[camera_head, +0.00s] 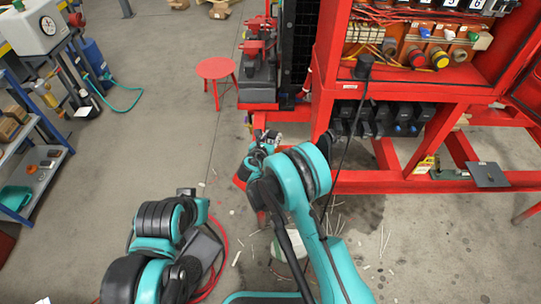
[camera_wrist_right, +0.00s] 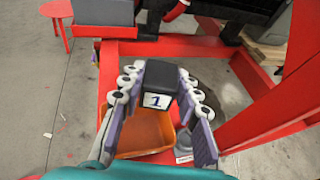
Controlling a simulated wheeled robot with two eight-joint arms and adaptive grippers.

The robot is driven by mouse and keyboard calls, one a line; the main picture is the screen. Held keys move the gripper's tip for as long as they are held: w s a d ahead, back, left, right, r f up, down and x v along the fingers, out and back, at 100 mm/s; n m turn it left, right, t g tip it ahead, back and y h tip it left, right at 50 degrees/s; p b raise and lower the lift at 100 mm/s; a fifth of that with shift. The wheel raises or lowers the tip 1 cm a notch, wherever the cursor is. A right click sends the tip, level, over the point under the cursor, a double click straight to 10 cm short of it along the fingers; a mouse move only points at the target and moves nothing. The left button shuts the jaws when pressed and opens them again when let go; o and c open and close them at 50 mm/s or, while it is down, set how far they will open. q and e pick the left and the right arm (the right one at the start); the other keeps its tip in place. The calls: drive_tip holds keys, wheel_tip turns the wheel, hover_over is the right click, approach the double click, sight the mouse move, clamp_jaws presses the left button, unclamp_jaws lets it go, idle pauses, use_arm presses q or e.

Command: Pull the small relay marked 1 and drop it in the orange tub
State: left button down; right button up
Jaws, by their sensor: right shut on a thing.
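The orange tub (camera_wrist_right: 146,134) lies below and behind the relay in the right wrist view. The relay is in the air, and it covers part of the tub. In the head view my right gripper (camera_head: 262,142) is small, near the red frame's left end, and the tub cannot be made out there. My left arm shows at the lower left of the head view, but its gripper is not visible.
The red skid frame (camera_head: 346,95) stands at the right, with relays in its upper panel (camera_head: 449,8). A red stool (camera_head: 216,70) stands at the back. A blue-grey shelf (camera_head: 42,165) is at the left. Open floor lies between the shelf and the skid.

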drive_tip(key=shift+s+f+b, duration=0.1)
drive_tip(key=shift+f+b, duration=1.3)
drive_tip(key=shift+f, duration=1.45)
drive_tip(key=o, duration=1.3)
drive_tip(key=shift+c, duration=0.2)
drive_tip(key=v, duration=1.2)
drive_tip(key=shift+r, duration=0.15)
